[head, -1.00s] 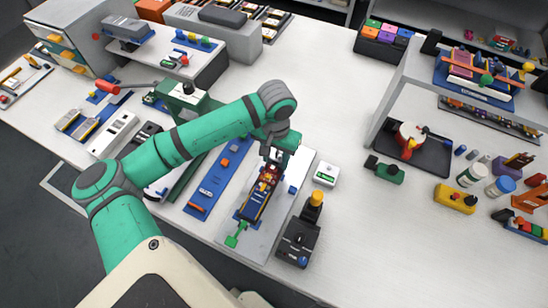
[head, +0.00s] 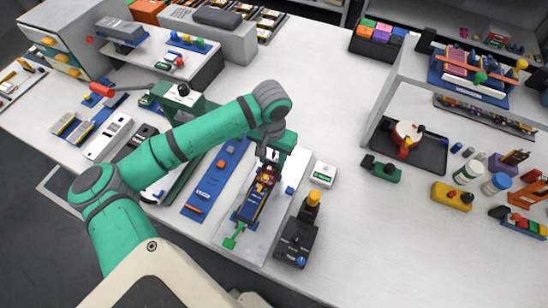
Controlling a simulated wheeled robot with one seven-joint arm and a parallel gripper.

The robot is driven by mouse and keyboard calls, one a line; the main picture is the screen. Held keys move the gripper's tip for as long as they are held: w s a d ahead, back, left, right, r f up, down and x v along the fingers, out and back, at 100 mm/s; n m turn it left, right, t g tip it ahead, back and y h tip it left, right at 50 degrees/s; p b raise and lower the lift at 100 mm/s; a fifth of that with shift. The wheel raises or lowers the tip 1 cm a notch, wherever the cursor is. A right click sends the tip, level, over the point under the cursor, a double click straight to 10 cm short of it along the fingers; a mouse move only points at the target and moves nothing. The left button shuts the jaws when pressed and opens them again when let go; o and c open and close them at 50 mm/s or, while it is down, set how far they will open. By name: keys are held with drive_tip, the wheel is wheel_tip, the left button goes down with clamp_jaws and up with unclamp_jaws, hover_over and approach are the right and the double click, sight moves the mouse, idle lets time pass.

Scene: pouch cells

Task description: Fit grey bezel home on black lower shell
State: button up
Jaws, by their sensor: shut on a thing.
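My gripper (head: 271,157) points down over the far end of a long assembly on a grey plate (head: 235,232) near the table's front. The assembly has a dark blue body (head: 250,207) with small red and yellow parts (head: 266,174) at its far end, right under my fingers. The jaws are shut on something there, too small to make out. I cannot tell the grey bezel or the black lower shell apart from the other parts at this size; my wrist and fingers hide part of the spot.
A blue strip (head: 207,190) lies left of the plate. A black device with a yellow knob (head: 297,237) and a white box (head: 323,174) stand to the right. A green clamp (head: 233,236) sits at the near end.

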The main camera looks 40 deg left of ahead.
drive_tip(key=shift+s+a+f, duration=0.15)
drive_tip(key=shift+s, duration=0.05)
drive_tip(key=shift+f, duration=0.5)
drive_tip(key=o, duration=1.1)
drive_tip(key=shift+w, duration=0.1)
wheel_tip(320, 180, up, 11)
drive_tip(key=shift+f, duration=0.15)
